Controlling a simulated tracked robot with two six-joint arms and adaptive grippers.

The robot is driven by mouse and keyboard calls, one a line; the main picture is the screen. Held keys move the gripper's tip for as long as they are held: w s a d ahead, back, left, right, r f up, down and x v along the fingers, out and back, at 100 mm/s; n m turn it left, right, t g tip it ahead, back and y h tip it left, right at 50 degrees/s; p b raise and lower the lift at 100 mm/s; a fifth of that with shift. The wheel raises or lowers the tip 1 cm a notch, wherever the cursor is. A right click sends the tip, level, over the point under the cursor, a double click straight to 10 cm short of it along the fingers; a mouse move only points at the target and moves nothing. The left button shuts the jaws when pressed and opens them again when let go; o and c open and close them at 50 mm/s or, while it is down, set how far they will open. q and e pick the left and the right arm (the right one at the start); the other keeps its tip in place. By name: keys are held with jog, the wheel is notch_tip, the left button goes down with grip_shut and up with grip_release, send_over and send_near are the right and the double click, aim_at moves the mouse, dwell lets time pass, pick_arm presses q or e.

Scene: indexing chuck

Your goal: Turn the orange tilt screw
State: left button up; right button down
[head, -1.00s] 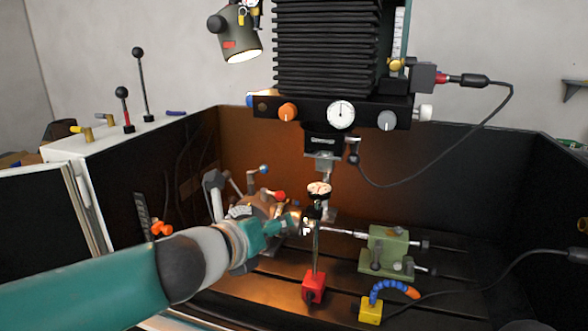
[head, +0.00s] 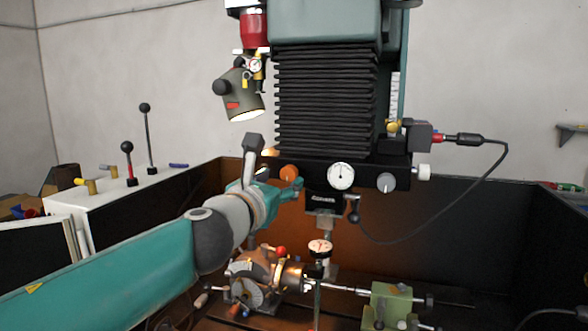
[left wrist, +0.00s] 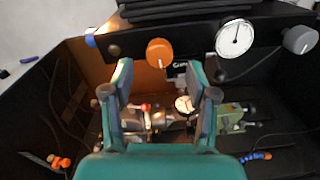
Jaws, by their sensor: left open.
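The orange tilt screw (head: 289,173) is a round orange knob on the front of the black machine head, left of the dial gauge (head: 341,176). In the left wrist view the orange knob (left wrist: 160,53) shows whole, with a pale mark near its lower rim, above and between my fingertips. My left gripper (head: 287,190) is just below and in front of the knob in the head view. In the left wrist view its two teal fingers (left wrist: 170,82) are spread wide with nothing between them. I cannot tell whether a finger touches the knob. My right gripper is not in view.
A grey knob (head: 386,182) sits right of the dial gauge. Below are the indexing chuck (head: 262,268), a dial indicator (head: 320,247) on a stand and a green tailstock (head: 388,303). A lamp (head: 241,95) hangs above left. A black cable loops at the right.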

aim_at(289, 177)
pick_arm(q)
jog(key=p+x, duration=0.1)
jog(key=x, duration=0.4)
jog(key=shift+w+p, duration=0.2)
jog(key=shift+p, duration=0.15)
grip_shut()
jog(key=shift+s+d, duration=0.1)
jog(key=shift+d, duration=0.2)
jog(key=shift+a+f, duration=0.1)
jog(key=shift+a, duration=0.05)
jog(key=shift+f, duration=0.1)
